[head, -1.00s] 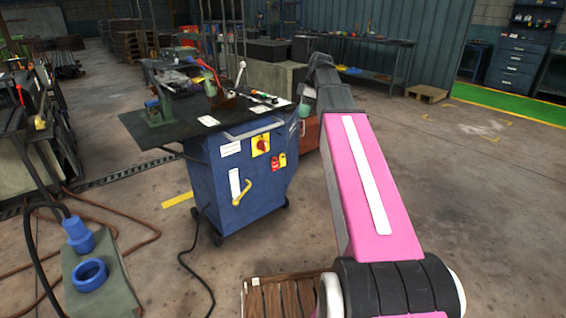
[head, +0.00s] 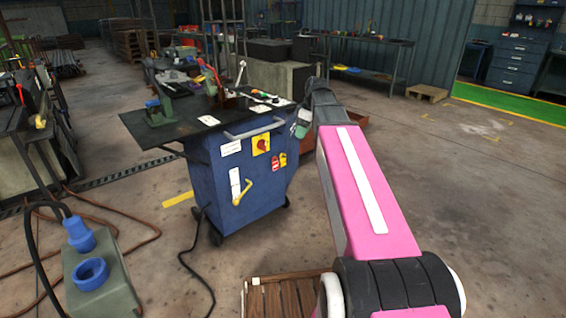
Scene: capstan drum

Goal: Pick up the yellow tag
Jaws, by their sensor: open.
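The yellow tag (head: 283,160) hangs on the front of the blue cabinet (head: 235,180), near its right edge. A red tag (head: 276,163) hangs just left of it. Both are below and right of a yellow plate with a red rotary switch (head: 261,145). My gripper (head: 301,127) shows small and pale green at the far end of my pink arm, just right of the cabinet's upper corner. It is above and right of the yellow tag and apart from it. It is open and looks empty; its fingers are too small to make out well.
The cabinet's dark top (head: 180,125) holds a green vise (head: 158,112), levers and small tools. A yellow crank (head: 242,192) sticks out of its front. A grey box with a blue socket (head: 95,275) stands at lower left. A wooden pallet (head: 285,295) lies in front. Floor at right is clear.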

